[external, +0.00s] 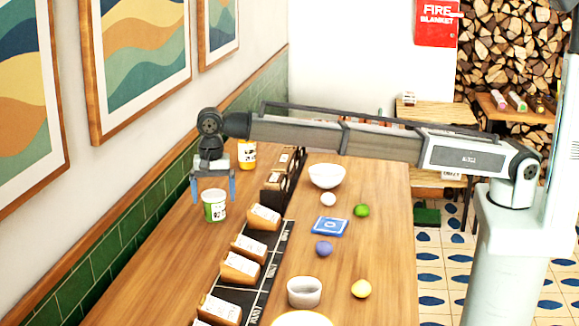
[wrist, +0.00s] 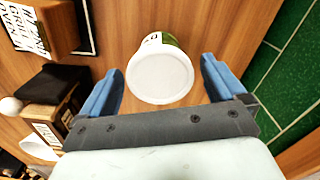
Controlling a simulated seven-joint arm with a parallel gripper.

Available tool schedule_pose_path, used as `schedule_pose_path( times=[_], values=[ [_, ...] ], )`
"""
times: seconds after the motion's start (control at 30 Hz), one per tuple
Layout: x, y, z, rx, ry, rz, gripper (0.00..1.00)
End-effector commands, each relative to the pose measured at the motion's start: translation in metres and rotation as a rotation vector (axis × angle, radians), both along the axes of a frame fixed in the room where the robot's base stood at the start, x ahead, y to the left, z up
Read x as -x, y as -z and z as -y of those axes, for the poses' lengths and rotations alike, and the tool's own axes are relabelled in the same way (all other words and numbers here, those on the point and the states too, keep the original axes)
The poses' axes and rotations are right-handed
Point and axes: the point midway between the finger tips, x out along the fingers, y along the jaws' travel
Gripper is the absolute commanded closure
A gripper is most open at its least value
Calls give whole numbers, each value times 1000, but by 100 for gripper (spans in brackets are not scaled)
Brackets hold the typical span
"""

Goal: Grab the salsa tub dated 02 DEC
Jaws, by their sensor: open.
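A white tub with a green label (external: 215,207) stands upright on the wooden table, near the tiled wall. In the wrist view its round white lid (wrist: 160,76) faces the camera, with a bit of green label beyond it. Its date cannot be read in either view. My gripper (external: 213,188) is open above this tub, with its blue fingers pointing down. In the wrist view the tub lies between and slightly beyond the fingers, with gaps on both sides. A second white tub with an orange-yellow label (external: 247,154) stands farther back; its date is unreadable too.
Several tan packages with white labels (external: 264,217) stand along a black strip right of the tub. A dark rack (external: 283,178) is behind them. Farther right are a white bowl (external: 326,176), a blue packet (external: 330,226) and a lime (external: 362,210). The green tiled wall (external: 150,200) borders the left.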

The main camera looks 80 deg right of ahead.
Motion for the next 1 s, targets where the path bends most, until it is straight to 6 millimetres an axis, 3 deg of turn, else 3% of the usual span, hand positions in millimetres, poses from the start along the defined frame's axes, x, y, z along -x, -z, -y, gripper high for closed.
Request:
schedule_pose_path(
  times=[0.2,0.43,1.0],
  values=[
    [0,26,0,0,0,0,3],
    [0,27,0,0,0,0,3],
    [0,27,0,0,0,0,57]
  ],
)
